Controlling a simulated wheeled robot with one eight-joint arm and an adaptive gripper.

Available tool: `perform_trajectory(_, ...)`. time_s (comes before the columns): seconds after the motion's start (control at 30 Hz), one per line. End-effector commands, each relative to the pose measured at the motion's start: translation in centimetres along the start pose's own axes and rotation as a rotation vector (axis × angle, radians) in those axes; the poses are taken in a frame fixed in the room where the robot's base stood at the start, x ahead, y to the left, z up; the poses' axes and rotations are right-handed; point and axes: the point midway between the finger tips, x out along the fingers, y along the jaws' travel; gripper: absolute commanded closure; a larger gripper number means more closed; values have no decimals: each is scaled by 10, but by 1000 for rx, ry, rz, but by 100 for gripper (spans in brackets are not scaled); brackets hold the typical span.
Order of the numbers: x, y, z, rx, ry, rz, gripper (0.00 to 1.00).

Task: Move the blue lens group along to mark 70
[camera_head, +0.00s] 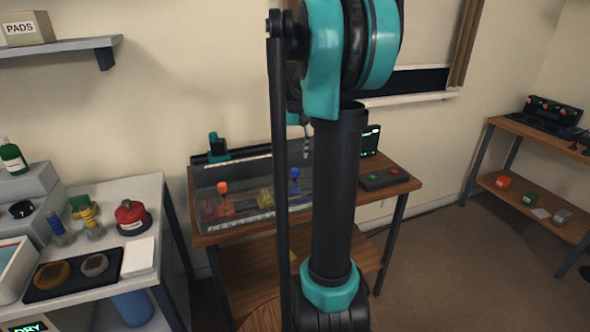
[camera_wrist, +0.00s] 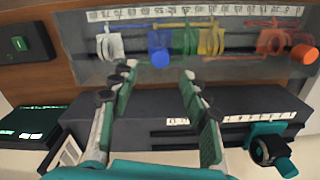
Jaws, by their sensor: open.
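The blue lens group (camera_wrist: 159,40), with a round blue knob (camera_wrist: 160,59), sits on the bench rail between a white group (camera_wrist: 110,44) on its left and a green group (camera_wrist: 185,42) on its right in the wrist view. Its knob also shows in the head view (camera_head: 294,173). The scale strip (camera_wrist: 200,13) runs along the top of the wrist view; its numbers are too small to read, so I cannot tell mark 70. My gripper (camera_wrist: 158,76) is open and empty, its fingertips just short of the blue knob in the picture. My arm hides part of the bench in the head view.
A yellow group (camera_wrist: 211,40) stands beside the green one. A red group (camera_wrist: 274,42) with an orange knob (camera_wrist: 304,54) is farther right. A dark bar (camera_wrist: 190,106) and a teal clamp-like part (camera_wrist: 268,148) lie along the bench edge. A switch box (camera_head: 384,179) sits on the table.

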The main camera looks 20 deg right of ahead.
Motion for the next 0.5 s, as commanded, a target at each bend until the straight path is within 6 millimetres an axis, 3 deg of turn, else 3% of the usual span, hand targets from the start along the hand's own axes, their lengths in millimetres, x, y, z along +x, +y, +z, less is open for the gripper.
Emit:
perform_trajectory(0.2,41,0,0,0,0,0,54)
perform_trajectory(0.5,69,0,0,0,0,0,54)
